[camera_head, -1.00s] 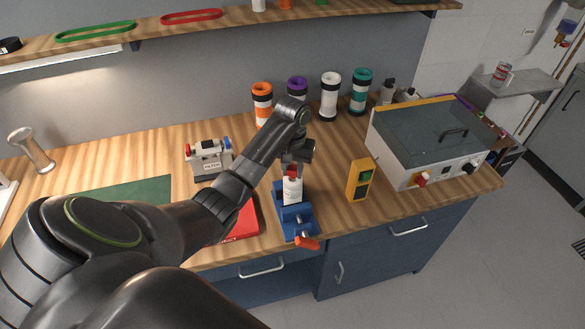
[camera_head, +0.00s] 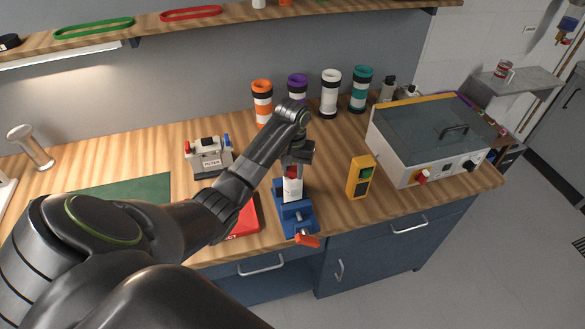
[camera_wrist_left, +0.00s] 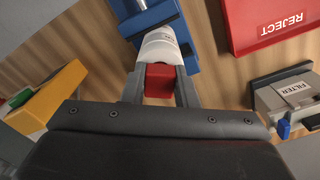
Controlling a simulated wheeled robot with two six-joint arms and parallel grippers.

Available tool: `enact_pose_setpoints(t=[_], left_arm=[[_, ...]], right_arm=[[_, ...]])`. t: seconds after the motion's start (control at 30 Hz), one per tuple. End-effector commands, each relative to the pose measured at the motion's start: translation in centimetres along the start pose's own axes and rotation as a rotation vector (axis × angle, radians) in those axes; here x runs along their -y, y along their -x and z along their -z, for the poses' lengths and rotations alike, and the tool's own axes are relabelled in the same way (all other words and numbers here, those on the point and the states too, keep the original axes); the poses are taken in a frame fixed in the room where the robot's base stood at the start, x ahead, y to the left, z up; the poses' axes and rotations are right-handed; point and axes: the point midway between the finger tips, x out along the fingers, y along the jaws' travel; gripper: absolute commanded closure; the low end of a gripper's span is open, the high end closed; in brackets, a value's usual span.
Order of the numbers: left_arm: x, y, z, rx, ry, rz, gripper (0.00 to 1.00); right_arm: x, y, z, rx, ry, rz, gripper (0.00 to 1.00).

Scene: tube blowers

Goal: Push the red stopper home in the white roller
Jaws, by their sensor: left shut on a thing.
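The white roller (camera_head: 292,190) stands upright in the blue vise (camera_head: 298,218), which has an orange handle. The red stopper (camera_head: 293,172) sits at the roller's top end. My left gripper (camera_head: 293,168) is over it from above, its fingers around the stopper. In the left wrist view the gripper (camera_wrist_left: 160,88) is shut on the red stopper (camera_wrist_left: 160,80), with the white roller (camera_wrist_left: 160,47) directly beyond it. How deep the stopper sits in the roller is hidden. My right gripper does not show.
A yellow box (camera_head: 360,178) with a green button stands right of the vise. A red reject tray (camera_head: 245,220) lies left of it, partly behind my arm. A filter device (camera_head: 208,158) stands behind left, and a glass-lidded machine (camera_head: 425,140) at right.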

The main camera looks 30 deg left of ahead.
Motion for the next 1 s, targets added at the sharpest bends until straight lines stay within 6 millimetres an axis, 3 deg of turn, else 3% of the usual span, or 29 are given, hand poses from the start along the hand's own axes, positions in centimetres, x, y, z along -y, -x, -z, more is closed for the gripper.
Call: enact_pose_setpoints(t=[0.37,0.4,0.6,1.0], left_arm=[[0.02,-0.47,-0.06,0.002,0.000,0.000,0.95],[0.02,-0.47,-0.07,0.002,0.000,0.001,0.72],[0.04,-0.51,-0.08,0.003,0.001,0.001,0.48],[0.00,0.21,0.26,0.002,0.000,0.001,0.48]], right_arm=[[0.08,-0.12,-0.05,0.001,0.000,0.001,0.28],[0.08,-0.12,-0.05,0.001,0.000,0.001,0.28],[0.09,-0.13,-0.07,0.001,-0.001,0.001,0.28],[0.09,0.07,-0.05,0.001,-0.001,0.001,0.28]])
